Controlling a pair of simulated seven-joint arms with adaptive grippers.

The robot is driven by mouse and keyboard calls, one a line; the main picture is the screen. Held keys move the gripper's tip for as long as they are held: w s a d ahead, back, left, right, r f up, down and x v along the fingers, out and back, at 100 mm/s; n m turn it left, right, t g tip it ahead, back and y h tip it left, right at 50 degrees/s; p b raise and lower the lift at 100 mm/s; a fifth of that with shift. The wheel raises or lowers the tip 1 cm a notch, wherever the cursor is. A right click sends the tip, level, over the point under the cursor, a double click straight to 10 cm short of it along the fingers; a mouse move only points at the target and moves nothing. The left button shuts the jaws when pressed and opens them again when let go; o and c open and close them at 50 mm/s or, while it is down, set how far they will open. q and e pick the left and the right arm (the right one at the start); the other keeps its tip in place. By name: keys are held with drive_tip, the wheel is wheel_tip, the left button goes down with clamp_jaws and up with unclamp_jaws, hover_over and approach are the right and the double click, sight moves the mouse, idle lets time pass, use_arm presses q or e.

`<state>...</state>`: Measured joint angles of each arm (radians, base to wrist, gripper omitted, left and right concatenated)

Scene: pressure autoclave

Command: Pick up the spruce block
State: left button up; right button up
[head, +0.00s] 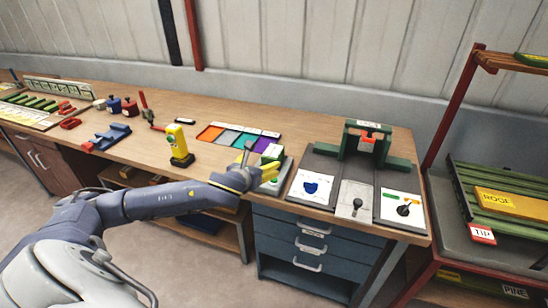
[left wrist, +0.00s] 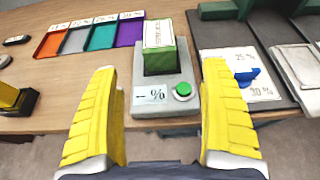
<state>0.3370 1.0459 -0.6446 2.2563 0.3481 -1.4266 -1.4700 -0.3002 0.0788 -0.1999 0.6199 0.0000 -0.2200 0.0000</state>
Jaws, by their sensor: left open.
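A green block (left wrist: 160,58) with a white label on top stands on a grey device (left wrist: 140,82) with a "-- %" display and a green button. The label is too small to read surely, so I cannot confirm it is the spruce block. In the head view the block (head: 272,153) shows just beyond my left gripper (head: 262,178). My left gripper's yellow fingers (left wrist: 160,66) are open and empty. In the left wrist view they lie to either side, nearer than the block, and not closed on it. My right gripper is not in view.
Orange, grey, teal and purple trays (head: 236,138) lie behind. A yellow handheld device (head: 178,145) stands to the left. A green press-like frame (head: 365,143) and panels with levers (head: 356,200) stand to the right. A rack with green boards (head: 500,212) is at far right.

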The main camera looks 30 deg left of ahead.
sight(269, 157)
use_arm(q)
drive_tip(key=shift+x, duration=5.95)
drive_tip(key=shift+a, duration=0.1)
drive_tip(key=c, duration=1.4)
